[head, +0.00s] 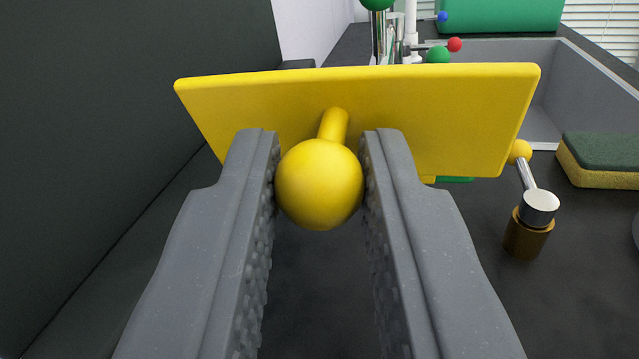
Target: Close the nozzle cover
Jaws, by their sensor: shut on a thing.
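A flat yellow plate, seemingly the nozzle cover (440,110), stands tilted in the middle of the head view. A short yellow stem with a round yellow knob (319,185) sticks out of it toward me. My gripper (320,170) is shut on this knob, with one grey ridged finger on each side. The plate hides most of what lies behind it, and I cannot make out the nozzle itself. A bit of green shows under the plate's lower right edge.
A metal lever with a yellow ball on a brass fitting (528,230) stands to the right. Beyond it lie a green and yellow sponge (602,160) and a grey basin (590,85). Taps with coloured balls (438,54) stand behind. A dark wall (130,80) is close on the left.

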